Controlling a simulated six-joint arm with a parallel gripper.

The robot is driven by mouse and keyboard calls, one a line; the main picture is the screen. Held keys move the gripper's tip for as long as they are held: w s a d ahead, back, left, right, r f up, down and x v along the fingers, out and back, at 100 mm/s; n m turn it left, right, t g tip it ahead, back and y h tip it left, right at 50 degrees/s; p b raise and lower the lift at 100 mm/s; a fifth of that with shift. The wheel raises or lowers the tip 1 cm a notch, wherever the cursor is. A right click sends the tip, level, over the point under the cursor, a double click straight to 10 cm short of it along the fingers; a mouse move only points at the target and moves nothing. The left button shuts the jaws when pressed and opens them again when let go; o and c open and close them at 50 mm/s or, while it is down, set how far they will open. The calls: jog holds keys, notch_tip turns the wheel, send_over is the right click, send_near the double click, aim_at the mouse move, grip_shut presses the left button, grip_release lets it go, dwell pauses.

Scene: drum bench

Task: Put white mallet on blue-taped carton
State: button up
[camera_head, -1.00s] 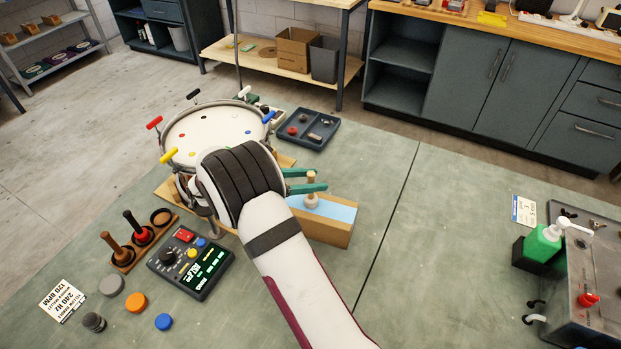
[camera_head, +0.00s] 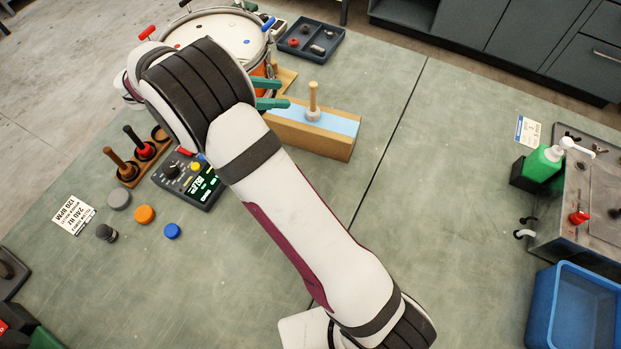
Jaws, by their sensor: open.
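The white mallet (camera_head: 313,105) stands upright on the blue-taped carton (camera_head: 338,144), its pale head down on the blue strip and its wooden handle pointing up. My gripper (camera_head: 277,94) shows two green fingers to the left of the mallet. The fingers are apart, empty and clear of the handle. My arm hides the rest of the gripper, part of the carton's left end and part of the drum (camera_head: 228,30).
Several loose knobs lie in front. A dark parts tray (camera_head: 322,48) is behind the carton.

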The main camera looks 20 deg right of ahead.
jog(key=s+d+r+m+g+y, duration=0.2)
jog(key=s+d+m, duration=0.15)
jog(key=s, duration=0.25)
jog(key=s+d+r+m+g+y, duration=0.1)
jog(key=s+d+r+m+y, duration=0.15)
jog(key=s+m, duration=0.3)
jog(key=s+a+f+m+t+y, duration=0.1)
jog(key=s+a+m+y, duration=0.2)
jog(key=s+m+y, duration=0.2)
jog(key=s+a+f+m+y, duration=0.1)
jog(key=s+a+m+y, duration=0.2)
jog(key=s+m, duration=0.6)
jog(key=s+y, duration=0.2)
jog(key=s, duration=0.3)
jog(key=shift+a+f+m+t, duration=0.35)
jog(key=shift+a+m+t, duration=0.05)
